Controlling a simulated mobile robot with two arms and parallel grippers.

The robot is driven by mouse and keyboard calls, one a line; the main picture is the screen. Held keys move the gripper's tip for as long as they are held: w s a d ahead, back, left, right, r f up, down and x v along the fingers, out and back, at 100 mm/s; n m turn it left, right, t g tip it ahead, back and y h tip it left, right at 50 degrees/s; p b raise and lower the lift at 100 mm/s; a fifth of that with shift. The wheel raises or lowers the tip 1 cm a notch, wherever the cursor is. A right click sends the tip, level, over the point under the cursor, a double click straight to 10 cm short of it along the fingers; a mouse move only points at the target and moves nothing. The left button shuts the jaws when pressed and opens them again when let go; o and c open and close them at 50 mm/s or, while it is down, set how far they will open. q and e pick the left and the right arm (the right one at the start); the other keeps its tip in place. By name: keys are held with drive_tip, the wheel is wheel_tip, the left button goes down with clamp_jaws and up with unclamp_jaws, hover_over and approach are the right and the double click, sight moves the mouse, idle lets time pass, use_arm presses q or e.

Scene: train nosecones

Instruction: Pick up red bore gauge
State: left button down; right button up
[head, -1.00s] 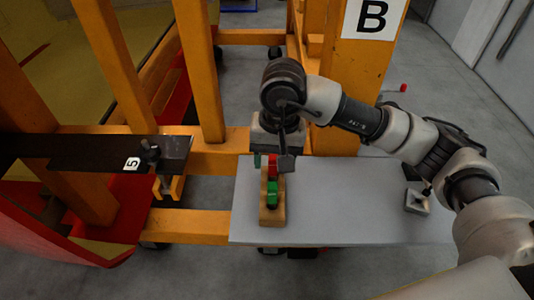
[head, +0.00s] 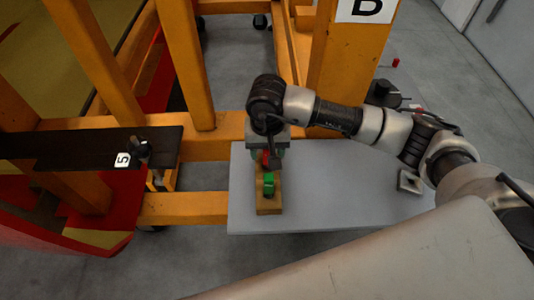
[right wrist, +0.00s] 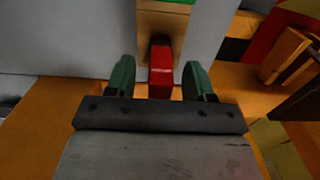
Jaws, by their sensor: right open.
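The red bore gauge (head: 266,157) stands in a wooden block (head: 268,208) on the grey table, partly covered by my right gripper in the head view. In the right wrist view the red bore gauge (right wrist: 161,70) sits between the two green fingers of my right gripper (right wrist: 160,76). The fingers are open, with a gap on both sides of it. A green gauge (head: 269,184) stands in the same block, nearer the table's front edge. My left gripper is not in view.
The grey table (head: 340,195) is clear to the right of the block, except for a small metal piece (head: 410,182) at its right end. Orange frame posts (head: 350,80) rise behind. A black bar marked 5 (head: 90,148) lies at left.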

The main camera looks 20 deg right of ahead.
drive_tip(key=shift+f, duration=0.95)
clamp_jaws()
drive_tip(key=shift+r, duration=0.2)
